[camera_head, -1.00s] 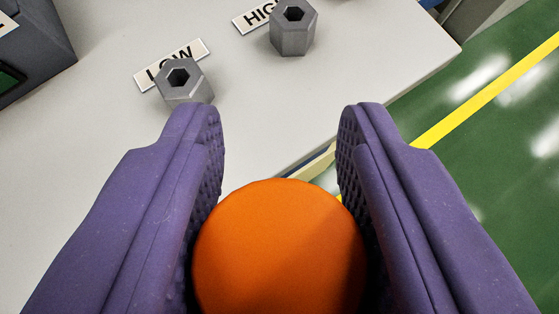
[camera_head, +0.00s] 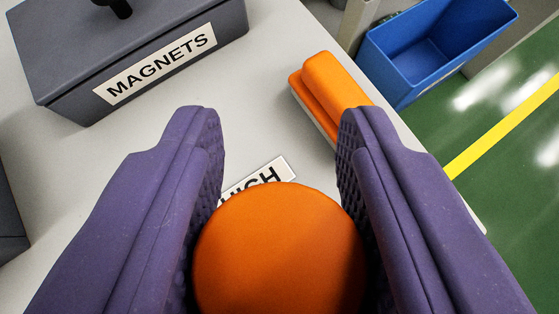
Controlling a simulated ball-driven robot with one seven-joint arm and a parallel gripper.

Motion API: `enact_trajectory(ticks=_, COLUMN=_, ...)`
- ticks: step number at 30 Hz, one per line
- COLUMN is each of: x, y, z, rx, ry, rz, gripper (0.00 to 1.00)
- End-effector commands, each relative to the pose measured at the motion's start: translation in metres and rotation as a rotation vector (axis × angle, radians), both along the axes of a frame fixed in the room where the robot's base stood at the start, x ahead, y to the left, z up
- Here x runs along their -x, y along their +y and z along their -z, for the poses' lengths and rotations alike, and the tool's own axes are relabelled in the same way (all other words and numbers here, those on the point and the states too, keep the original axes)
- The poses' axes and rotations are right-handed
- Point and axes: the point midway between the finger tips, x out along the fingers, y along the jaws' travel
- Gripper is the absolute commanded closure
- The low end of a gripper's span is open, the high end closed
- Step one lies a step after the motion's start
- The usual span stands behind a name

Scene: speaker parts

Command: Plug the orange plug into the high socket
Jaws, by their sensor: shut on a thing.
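My gripper (camera_head: 280,150) has two purple fingers, one on each side of the round orange plug (camera_head: 280,255). It is shut on the plug, whose rounded end faces the camera. The HIGH label (camera_head: 262,176) lies on the grey table just beyond the plug and is partly covered by it. The high socket itself is hidden, so I cannot tell whether the plug touches it. The low socket is not in view.
A dark grey box labelled MAGNETS (camera_head: 150,60) stands at the upper left. An orange block with a pale base (camera_head: 335,90) lies beyond the right finger. A blue bin (camera_head: 435,50) is at the upper right, past the table edge (camera_head: 405,135). The green floor (camera_head: 490,140) has a yellow line.

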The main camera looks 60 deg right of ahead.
Motion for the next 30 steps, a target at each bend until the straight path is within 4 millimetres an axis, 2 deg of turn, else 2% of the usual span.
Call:
enact_trajectory(ticks=5, x=0.0, y=0.0, z=0.008, rx=0.0, ry=0.0, rz=0.0, gripper=0.91)
enact_trajectory(ticks=19, x=0.0, y=0.0, z=0.054, rx=0.0, ry=0.0, rz=0.0, gripper=0.91)
enact_trajectory(ticks=30, x=0.0, y=0.0, z=0.058, rx=0.0, ry=0.0, rz=0.0, gripper=0.91)
